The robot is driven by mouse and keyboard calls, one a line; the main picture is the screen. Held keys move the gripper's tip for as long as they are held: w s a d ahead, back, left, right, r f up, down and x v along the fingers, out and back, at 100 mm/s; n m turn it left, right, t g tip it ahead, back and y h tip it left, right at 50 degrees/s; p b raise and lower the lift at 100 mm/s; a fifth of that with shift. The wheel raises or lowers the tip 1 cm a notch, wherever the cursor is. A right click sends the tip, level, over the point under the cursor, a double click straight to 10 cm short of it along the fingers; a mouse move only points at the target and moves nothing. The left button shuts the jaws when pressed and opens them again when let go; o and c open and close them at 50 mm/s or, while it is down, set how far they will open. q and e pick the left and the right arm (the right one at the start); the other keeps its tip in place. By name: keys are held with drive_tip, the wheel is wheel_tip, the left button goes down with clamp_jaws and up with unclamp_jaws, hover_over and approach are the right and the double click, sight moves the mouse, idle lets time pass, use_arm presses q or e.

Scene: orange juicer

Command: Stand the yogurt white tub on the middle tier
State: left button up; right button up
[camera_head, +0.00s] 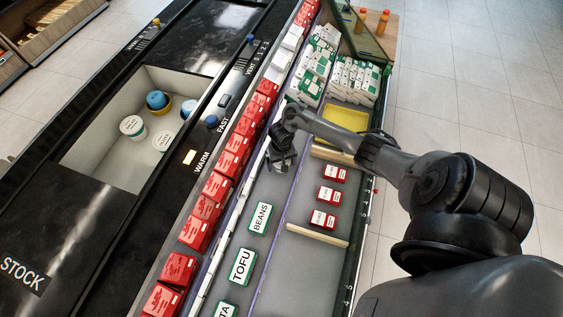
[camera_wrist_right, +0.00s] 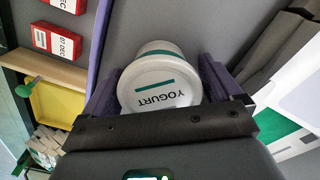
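The yogurt tub (camera_wrist_right: 160,85) is white with a green band, and its lid, lettered YOGURT, faces the right wrist camera. My right gripper (camera_wrist_right: 162,85) has a finger on each side of the tub, seemingly touching it. In the head view my right gripper (camera_head: 283,163) is over the upper part of the grey middle tier (camera_head: 258,190), past the BEANS label; the tub is mostly hidden there. I cannot tell whether its base touches the tier. My left gripper is not in view.
Red boxes (camera_head: 210,190) line the tier to the left. TOFU (camera_head: 242,266) and BEANS (camera_head: 260,218) labels lie on the middle tier. Red date cards (camera_head: 329,194), a yellow tray (camera_head: 345,118) and white-green packs (camera_head: 355,80) are to the right. A bin (camera_head: 105,150) at left holds several tubs.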

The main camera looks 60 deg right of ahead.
drive_tip(key=shift+o, duration=0.4)
drive_tip(key=shift+r, duration=0.1)
wheel_tip(320, 180, up, 11)
drive_tip(key=p, duration=0.5)
drive_tip(key=shift+p, duration=0.35)
drive_tip(key=shift+r+p, duration=0.55)
drive_tip(key=shift+p, duration=0.05)
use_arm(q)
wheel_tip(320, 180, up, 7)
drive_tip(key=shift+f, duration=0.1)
